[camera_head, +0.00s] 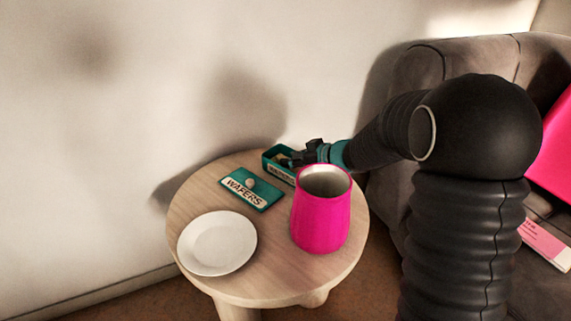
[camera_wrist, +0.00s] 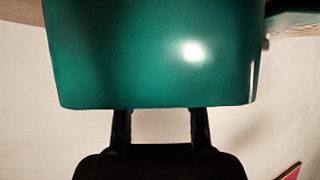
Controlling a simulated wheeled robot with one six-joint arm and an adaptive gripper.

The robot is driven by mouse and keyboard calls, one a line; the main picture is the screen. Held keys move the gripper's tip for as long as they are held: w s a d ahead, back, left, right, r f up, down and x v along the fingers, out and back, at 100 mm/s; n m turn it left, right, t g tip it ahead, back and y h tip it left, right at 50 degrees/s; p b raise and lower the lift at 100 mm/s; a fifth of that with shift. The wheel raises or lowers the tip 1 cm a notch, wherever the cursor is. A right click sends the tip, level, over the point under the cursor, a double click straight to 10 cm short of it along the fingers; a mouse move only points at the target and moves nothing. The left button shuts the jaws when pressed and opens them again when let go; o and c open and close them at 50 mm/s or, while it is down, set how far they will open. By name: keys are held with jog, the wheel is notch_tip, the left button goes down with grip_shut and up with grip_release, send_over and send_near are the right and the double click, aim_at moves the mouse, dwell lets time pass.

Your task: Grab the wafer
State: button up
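The open teal wafer box (camera_head: 269,168) stands at the back of the round table. Something pale shows inside it, but I cannot tell whether it is a wafer. My gripper (camera_head: 288,162) is at the box, pointing left at its right part. In the wrist view, a teal box wall (camera_wrist: 150,60) fills the upper middle. Two dark fingers stand apart below it, and their tips are hidden behind the wall. I cannot see whether anything is between the tips. The teal lid (camera_head: 238,193), marked WAFERS and with a pale knob, lies in front of the box.
A bright pink vessel (camera_head: 320,222) stands at the table's right, just in front of my gripper. A white plate (camera_head: 217,243) lies at the front left. The wooden table (camera_head: 275,268) has bare room at the front. A grey sofa (camera_head: 400,85) is to the right.

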jog(key=shift+x, duration=1.1)
jog(key=c, duration=0.5)
